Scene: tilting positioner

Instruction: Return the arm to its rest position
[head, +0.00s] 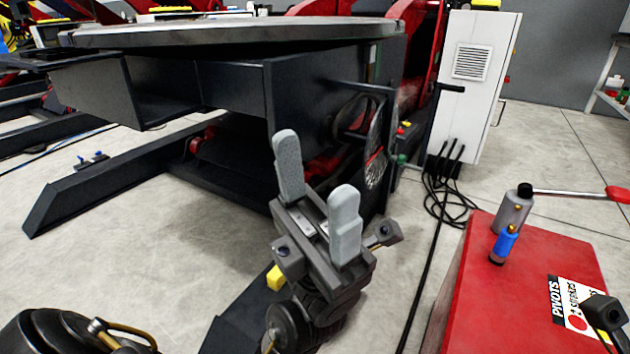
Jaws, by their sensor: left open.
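My left gripper (318,198) is in the lower middle of the head view, its two pale grey fingers pointing up and standing apart. Nothing is between the fingers. It is in front of the dark frame of the tilting positioner (230,90), whose round table (230,33) is at the top; the picture does not show clear contact between them. Part of my left arm shows at the bottom. A dark piece at the lower right edge may be part of my right arm, but no right gripper fingers show.
A red box top (490,290) at the lower right carries a grey bottle (512,209), a small blue bottle (504,245) and a label. A white cabinet (478,90) with hanging black cables (450,200) stands behind. Open concrete floor (130,240) lies left.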

